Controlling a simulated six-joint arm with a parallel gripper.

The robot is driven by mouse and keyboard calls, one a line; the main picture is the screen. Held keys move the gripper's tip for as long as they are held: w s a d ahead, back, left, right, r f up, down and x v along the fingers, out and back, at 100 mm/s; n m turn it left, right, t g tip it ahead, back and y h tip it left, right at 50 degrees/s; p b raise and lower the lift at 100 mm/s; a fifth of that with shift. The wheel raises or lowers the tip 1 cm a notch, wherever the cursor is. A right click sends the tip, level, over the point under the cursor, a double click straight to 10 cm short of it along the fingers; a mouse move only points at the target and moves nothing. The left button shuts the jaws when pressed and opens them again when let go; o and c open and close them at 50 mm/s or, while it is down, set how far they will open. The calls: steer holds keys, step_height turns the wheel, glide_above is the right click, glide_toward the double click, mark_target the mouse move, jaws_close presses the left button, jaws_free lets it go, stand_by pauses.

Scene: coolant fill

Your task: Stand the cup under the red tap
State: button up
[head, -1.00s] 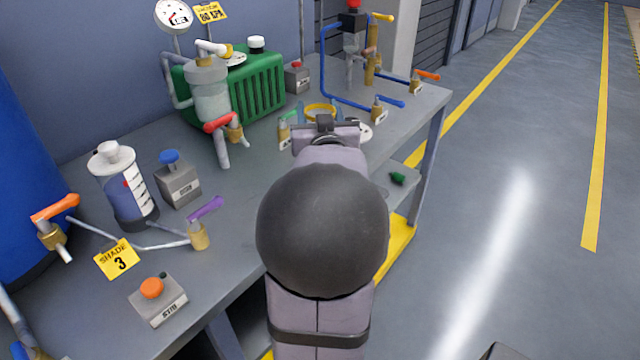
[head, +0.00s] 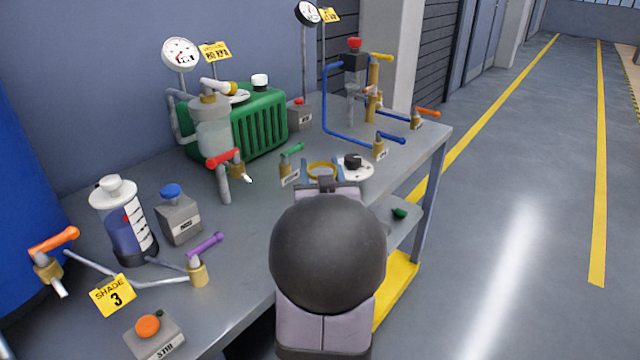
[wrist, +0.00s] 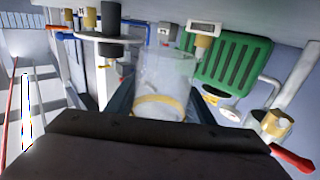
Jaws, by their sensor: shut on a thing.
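My gripper (head: 322,180) is shut on a clear cup with a yellow band (wrist: 160,107). In the wrist view its dark fingers flank the cup. In the head view the cup shows mainly as a yellow ring (head: 322,169) above my wrist, near the bench's front edge; my arm hides its lower part. The red tap (head: 222,158) is to the left, below a clear vessel (head: 213,138), with a grey spout (head: 224,188) pointing down. The red handle also shows at the lower right of the wrist view (wrist: 292,158). The cup is apart from the tap.
A green-handled tap (head: 291,150) stands close left of the cup, and a white disc with a black knob (head: 354,166) close right. A green ribbed tank (head: 255,125) stands behind. The purple tap (head: 205,245) is nearer left. Bare bench lies between the red and purple taps.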

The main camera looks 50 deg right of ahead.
steer(key=shift+f+b, duration=0.3)
steer(key=shift+f, duration=1.8)
steer(key=shift+f+b, duration=0.25)
steer(key=shift+b, duration=0.05)
steer(key=o, duration=1.1)
steer(key=shift+c, duration=0.2)
steer(key=shift+r, duration=0.1)
